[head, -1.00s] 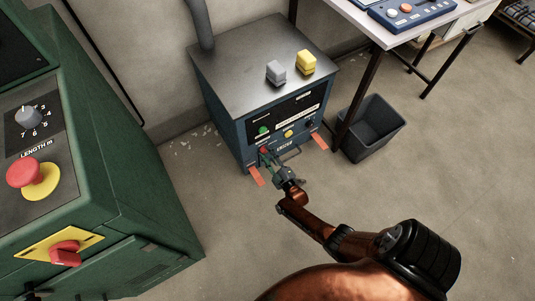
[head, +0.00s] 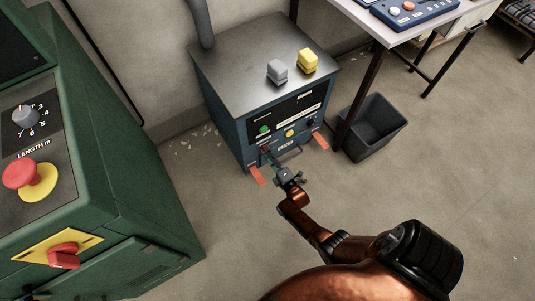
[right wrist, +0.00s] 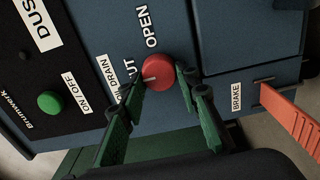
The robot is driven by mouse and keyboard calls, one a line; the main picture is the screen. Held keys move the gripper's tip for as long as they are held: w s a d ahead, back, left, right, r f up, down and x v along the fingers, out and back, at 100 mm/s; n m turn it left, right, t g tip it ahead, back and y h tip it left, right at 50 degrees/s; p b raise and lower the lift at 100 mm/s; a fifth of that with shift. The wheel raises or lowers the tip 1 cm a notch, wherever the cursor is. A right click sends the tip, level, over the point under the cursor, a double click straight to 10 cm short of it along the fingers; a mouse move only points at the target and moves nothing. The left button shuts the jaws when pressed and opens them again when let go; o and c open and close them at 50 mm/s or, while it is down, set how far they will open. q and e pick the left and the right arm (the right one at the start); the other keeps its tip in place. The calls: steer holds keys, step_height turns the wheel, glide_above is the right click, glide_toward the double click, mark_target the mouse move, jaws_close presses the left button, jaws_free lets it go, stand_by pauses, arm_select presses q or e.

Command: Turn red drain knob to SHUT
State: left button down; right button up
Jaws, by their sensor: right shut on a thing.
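The red drain knob (right wrist: 163,88) shows in the right wrist view on the front of the blue cabinet (right wrist: 228,85), with a white line on its face. The line points left, toward the partly hidden SHUT label (right wrist: 128,72). The OPEN label (right wrist: 152,26) is above the knob. My right gripper (right wrist: 158,76) has its green fingers on either side of the knob and is shut on it. In the head view my right gripper (head: 267,154) is at the cabinet's lower front and mostly hides the knob. My left gripper is not in view.
An orange brake pedal (right wrist: 290,118) juts out right of the knob in the wrist view; a green button (right wrist: 49,103) is to the left. In the head view a dark bin (head: 370,128) stands right of the cabinet and a green machine (head: 110,170) to the left.

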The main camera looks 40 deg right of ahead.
steer(key=shift+f, duration=0.1)
stand_by(0.3)
steer(key=o, duration=1.1)
steer(key=shift+o, duration=0.2)
steer(key=v, duration=1.2)
